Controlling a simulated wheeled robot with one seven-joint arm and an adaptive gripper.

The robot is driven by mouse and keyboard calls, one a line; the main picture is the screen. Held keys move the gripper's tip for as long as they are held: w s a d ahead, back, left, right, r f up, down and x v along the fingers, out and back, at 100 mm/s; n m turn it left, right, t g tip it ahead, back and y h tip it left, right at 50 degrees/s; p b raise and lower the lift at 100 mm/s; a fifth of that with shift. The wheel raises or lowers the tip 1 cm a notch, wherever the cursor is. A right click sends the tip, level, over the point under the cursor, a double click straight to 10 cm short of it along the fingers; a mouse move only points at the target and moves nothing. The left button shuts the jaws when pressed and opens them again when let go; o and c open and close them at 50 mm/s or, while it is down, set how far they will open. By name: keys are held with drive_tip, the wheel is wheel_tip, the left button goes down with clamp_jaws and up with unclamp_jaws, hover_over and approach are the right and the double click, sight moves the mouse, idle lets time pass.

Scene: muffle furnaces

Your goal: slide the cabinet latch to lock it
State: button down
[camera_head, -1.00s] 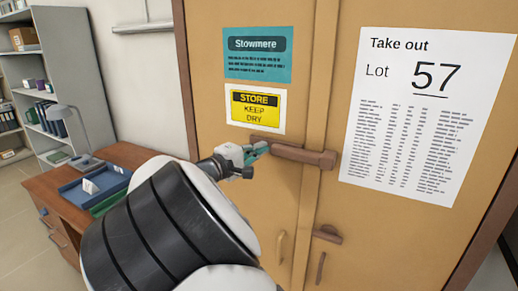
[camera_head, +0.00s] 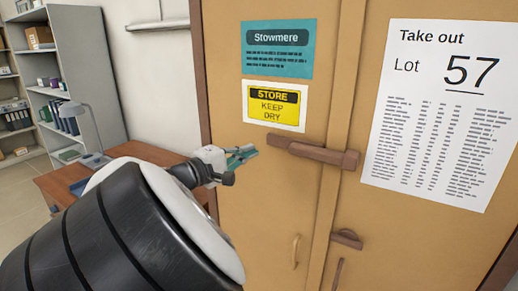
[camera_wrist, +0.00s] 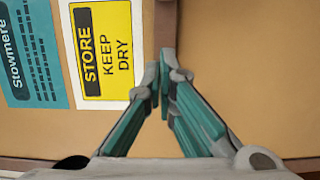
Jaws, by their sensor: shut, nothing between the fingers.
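The cabinet latch (camera_head: 310,150) is a brown bar lying nearly level across the seam between the two tan cabinet doors. Its right end meets a brown block (camera_head: 350,161) on the right door. My gripper (camera_head: 250,153) is shut and empty, with a small gap to the left of the bar's left end in the head view. In the wrist view the teal fingers (camera_wrist: 160,80) come together just below the bar's end (camera_wrist: 166,25). I cannot tell whether the fingertips touch it there.
A smaller brown catch (camera_head: 346,238) and door handles (camera_head: 295,252) sit lower on the doors. A yellow store label (camera_wrist: 102,48) and teal sign (camera_head: 278,48) are left of the latch. A wooden desk with a lamp (camera_head: 78,118) stands at the left.

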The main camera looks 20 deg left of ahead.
drive_tip(key=shift+v, duration=1.6)
